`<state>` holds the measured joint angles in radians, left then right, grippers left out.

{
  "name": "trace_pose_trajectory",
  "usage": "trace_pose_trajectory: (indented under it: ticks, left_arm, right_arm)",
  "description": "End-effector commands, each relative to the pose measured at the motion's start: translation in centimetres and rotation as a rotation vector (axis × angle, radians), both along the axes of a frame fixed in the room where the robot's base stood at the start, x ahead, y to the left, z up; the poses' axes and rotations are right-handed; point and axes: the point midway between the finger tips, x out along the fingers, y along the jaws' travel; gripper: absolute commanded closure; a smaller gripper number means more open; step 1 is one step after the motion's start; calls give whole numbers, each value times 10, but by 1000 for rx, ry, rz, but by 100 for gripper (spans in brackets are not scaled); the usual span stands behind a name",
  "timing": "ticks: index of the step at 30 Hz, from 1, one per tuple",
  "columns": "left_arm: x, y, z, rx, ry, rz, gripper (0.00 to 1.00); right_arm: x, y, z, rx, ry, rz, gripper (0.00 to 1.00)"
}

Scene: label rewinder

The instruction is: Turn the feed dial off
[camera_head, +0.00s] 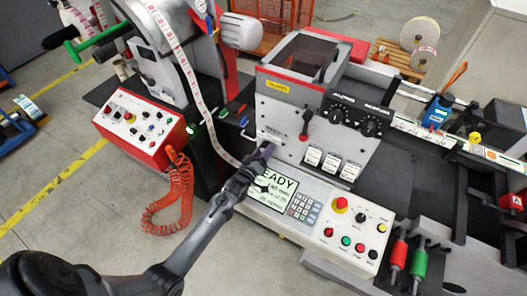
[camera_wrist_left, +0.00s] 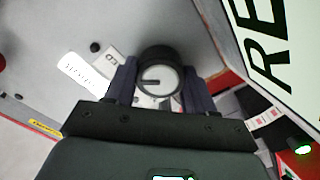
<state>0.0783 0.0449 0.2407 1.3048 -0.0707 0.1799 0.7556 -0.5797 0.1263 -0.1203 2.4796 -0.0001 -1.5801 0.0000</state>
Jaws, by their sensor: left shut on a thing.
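The feed dial (camera_wrist_left: 158,78) is a round black knob with a pale face and a dark pointer line, which points left in the left wrist view. It sits between the two purple-grey fingers of my left gripper (camera_wrist_left: 160,88), which is shut on its sides. In the head view my left gripper (camera_head: 265,152) is against the front of the machine, just above the display, and hides the dial there. My right gripper is not in view.
The display (camera_head: 277,190) and a keypad (camera_head: 303,208) lie just below my left gripper. A paper label strip (camera_head: 190,80) hangs close on its left. A red-tipped lever (camera_head: 305,128) and two black knobs (camera_head: 352,120) are to its right.

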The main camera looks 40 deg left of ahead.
Motion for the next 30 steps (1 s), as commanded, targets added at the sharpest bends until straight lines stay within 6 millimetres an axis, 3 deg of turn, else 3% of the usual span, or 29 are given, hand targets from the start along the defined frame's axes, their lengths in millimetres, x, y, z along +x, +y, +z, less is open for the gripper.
trace_pose_trajectory:
  ticks: [18, 30]
  left_arm:
    - [0, 1, 1, -445, -80, 2, 76]
    - [0, 1, 0, -606, -109, 3, 76]
  right_arm:
    - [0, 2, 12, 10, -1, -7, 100]
    - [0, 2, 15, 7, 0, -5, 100]
